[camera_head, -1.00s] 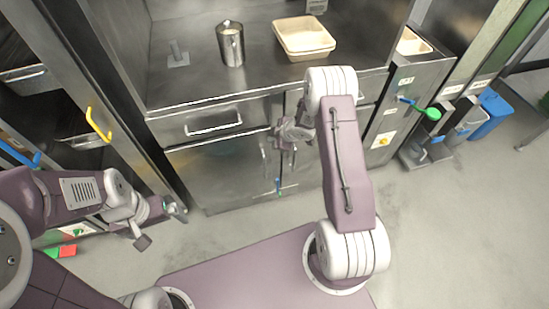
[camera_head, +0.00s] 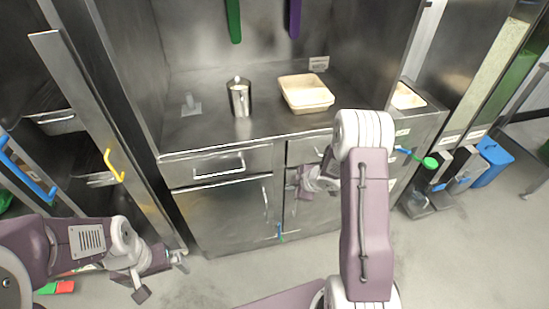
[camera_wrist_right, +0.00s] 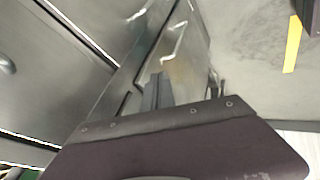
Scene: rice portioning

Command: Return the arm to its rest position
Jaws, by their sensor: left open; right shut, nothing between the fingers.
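My right arm rises at the right of the head view, bends at a white elbow joint, and its wrist hangs in front of the cabinet. My right gripper (camera_head: 300,194) is small and partly hidden there; in the right wrist view its dark fingers (camera_wrist_right: 158,92) are together with nothing between them. My left gripper (camera_head: 178,260) is open and empty at the lower left, in front of the shelf unit's edge.
The steel counter (camera_head: 215,137) carries a metal canister (camera_head: 239,98) and a cream tray (camera_head: 305,92). Drawers and doors with bar handles (camera_head: 219,166) are below. A green scoop (camera_head: 430,162) sticks out at right. Blue bin (camera_head: 492,164) is far right; grey floor is open.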

